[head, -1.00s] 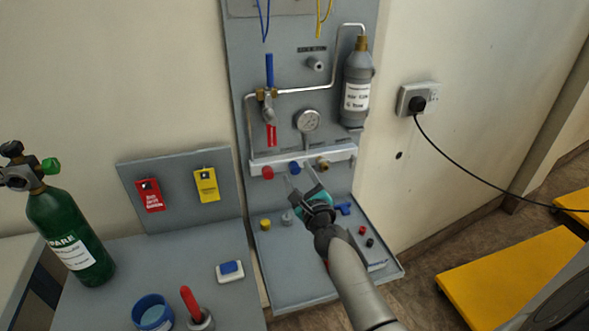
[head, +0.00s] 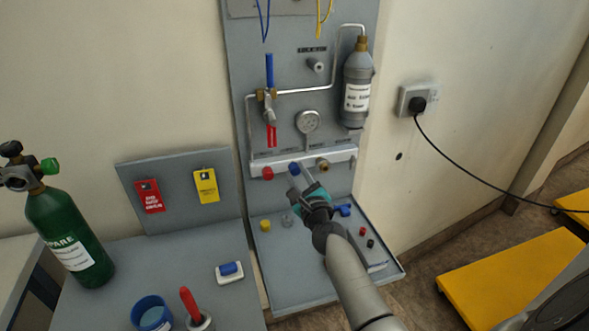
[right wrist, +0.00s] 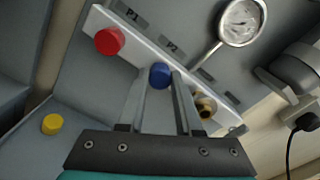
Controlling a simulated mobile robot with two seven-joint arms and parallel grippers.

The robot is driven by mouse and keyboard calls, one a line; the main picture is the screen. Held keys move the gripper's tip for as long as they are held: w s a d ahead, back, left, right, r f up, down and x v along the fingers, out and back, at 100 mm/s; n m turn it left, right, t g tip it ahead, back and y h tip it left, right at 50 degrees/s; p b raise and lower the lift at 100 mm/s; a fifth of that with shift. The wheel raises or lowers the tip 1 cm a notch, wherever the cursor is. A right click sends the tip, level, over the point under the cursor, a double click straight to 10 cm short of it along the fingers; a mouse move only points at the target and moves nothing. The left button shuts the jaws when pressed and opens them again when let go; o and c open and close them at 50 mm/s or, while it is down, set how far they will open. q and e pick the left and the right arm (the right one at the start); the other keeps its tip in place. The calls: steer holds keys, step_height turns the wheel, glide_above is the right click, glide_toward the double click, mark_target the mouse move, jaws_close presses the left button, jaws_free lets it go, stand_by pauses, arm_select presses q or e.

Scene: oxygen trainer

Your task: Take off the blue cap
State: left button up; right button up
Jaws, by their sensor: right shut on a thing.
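The blue cap (head: 294,168) sits on the middle port of the white manifold bar (head: 340,155), between a red cap (head: 267,173) and a bare brass port (head: 323,165). My right gripper (head: 301,174) reaches up to it from below and is shut on it. In the right wrist view, the blue cap (right wrist: 160,75) shows between the tips of the two fingers (right wrist: 162,84). The red cap (right wrist: 110,41) is to its left and the brass port (right wrist: 205,106) to its right. My left gripper is not in view.
A pressure gauge (head: 308,122) and a grey bottle (head: 357,90) are mounted above the bar. The shelf below (head: 290,285) holds a yellow cap (head: 265,225) and other small parts. A green cylinder (head: 65,235) stands at the left. The air in front of the panel's left part is clear.

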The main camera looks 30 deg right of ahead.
jaws_close()
steer(key=n, duration=0.3)
steer(key=shift+n, duration=0.3)
steer(key=shift+n, duration=0.5)
steer(key=shift+n+p, duration=0.45)
steer(key=shift+n, duration=0.75)
steer(key=shift+n+p, duration=0.4)
steer(key=shift+n, duration=1.3)
